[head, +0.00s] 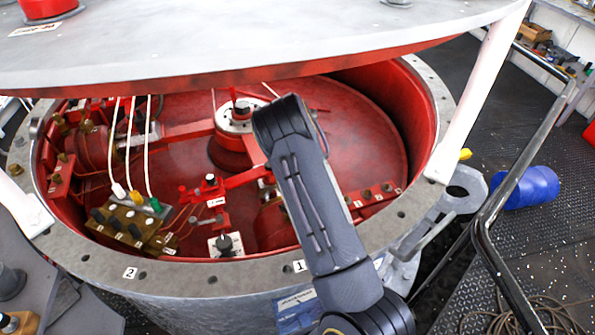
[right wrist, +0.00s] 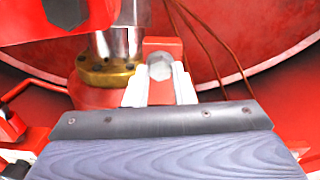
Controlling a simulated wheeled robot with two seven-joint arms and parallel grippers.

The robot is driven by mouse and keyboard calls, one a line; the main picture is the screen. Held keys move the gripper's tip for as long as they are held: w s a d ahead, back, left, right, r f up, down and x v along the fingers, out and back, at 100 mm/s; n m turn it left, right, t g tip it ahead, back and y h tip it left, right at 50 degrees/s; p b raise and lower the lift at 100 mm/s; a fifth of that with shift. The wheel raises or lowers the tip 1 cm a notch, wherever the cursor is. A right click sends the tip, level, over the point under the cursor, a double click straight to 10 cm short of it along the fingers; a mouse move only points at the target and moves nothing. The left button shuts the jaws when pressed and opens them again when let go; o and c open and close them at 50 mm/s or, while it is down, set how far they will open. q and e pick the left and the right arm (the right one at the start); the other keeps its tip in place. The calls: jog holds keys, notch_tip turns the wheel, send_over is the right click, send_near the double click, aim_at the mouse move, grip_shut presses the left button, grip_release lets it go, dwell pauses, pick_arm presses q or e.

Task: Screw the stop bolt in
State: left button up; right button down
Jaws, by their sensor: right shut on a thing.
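The stop bolt (right wrist: 160,66) shows its grey hex head in the right wrist view, in front of a red block (right wrist: 162,46). My right gripper (right wrist: 160,80) is shut on it, with one white finger on each side of the head. How deep the bolt sits cannot be seen. In the head view my right arm reaches down into the red-lined round housing (head: 345,120); its dark forearm hides the gripper and the bolt. My left gripper is in neither view.
A metal shaft with a brass flange (right wrist: 105,75) stands close left of the bolt. A large lid (head: 250,45) hangs over the housing on white posts. A terminal block (head: 130,220) with white leads sits at left. A blue cylinder (head: 528,188) lies on the deck at right.

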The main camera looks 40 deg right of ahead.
jog(key=shift+w+d+r, duration=0.1)
jog(key=shift+w+r, duration=0.1)
jog(key=shift+r, duration=0.05)
dwell(0.3)
jog(key=c, duration=1.5)
grip_release()
jog(key=shift+c, duration=0.2)
jog(key=o, duration=0.3)
jog(key=shift+s+f, duration=0.15)
jog(key=shift+o, duration=0.2)
notch_tip(320, 180, up, 8)
jog(key=shift+b, duration=0.35)
jog(key=shift+f, duration=0.15)
